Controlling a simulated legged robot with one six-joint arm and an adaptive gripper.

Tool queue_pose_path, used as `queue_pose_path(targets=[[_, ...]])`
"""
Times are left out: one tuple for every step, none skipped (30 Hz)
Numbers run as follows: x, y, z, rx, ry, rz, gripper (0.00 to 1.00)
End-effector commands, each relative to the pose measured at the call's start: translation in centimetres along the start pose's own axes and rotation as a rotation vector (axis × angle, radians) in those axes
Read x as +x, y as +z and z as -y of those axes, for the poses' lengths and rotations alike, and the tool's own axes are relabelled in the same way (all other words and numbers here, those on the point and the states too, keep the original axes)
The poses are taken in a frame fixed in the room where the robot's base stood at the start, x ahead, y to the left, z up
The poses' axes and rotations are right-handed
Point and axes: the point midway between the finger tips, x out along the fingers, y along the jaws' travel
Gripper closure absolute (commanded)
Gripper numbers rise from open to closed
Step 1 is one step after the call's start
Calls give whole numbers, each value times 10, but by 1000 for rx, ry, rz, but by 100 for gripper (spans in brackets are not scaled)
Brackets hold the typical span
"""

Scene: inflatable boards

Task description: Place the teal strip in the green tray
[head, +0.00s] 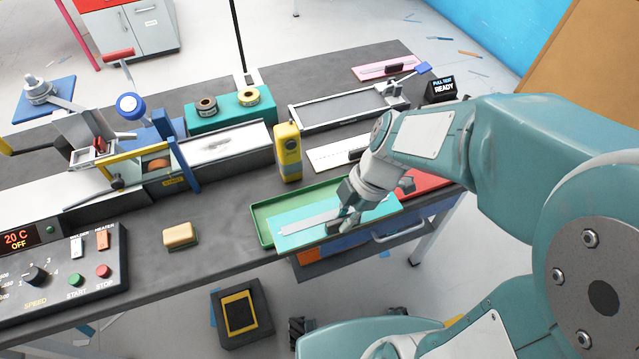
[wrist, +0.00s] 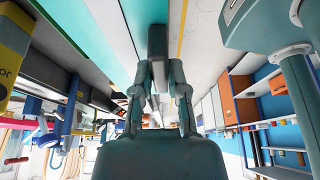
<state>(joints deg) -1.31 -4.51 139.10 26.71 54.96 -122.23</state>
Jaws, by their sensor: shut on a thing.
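The teal strip (head: 380,212) is a flat teal panel with a pale grey band along it and a dark grip piece (head: 335,226). My gripper (head: 343,218) is shut on that dark piece, and the strip lies below the fingers. The green tray (head: 262,220) is on the bench's front edge. The strip overlaps the tray's front and right part and hides its front rim; whether it touches the tray floor I cannot tell. In the wrist view my gripper (wrist: 158,72) closes on the dark piece (wrist: 157,40), with teal surface (wrist: 92,35) beside it.
A red tray (head: 432,182) is right of the green one, partly behind my arm. A yellow device (head: 288,152) stands behind the green tray. A tan block (head: 180,235) and a control panel (head: 65,265) are to the left. The bench between block and tray is clear.

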Motion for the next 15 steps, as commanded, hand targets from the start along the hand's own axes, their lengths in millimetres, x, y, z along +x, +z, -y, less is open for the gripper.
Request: queue_pose_path(targets=[[4, 1, -9, 0, -4, -1, 100], [6, 2, -14, 0, -4, -1, 100], [10, 2, -21, -1, -3, -1, 100], [12, 3, -26, 0, -4, -1, 100], [14, 3, -32, 0, -3, -1, 100], [17, 4, -39, 0, -3, -1, 100], [20, 5, -44, 0, -3, -1, 100], [24, 6, -47, 1, -4, -1, 100], [30, 8, -51, 0, -5, -1, 100], [34, 10, -55, 0, -4, -1, 100], [38, 11, -58, 1, -5, -2, 100], [43, 13, -63, 1, -4, -1, 100], [47, 14, -67, 1, -3, -1, 100], [51, 16, -70, 1, -4, -1, 100], [56, 18, -74, 1, -3, -1, 100]])
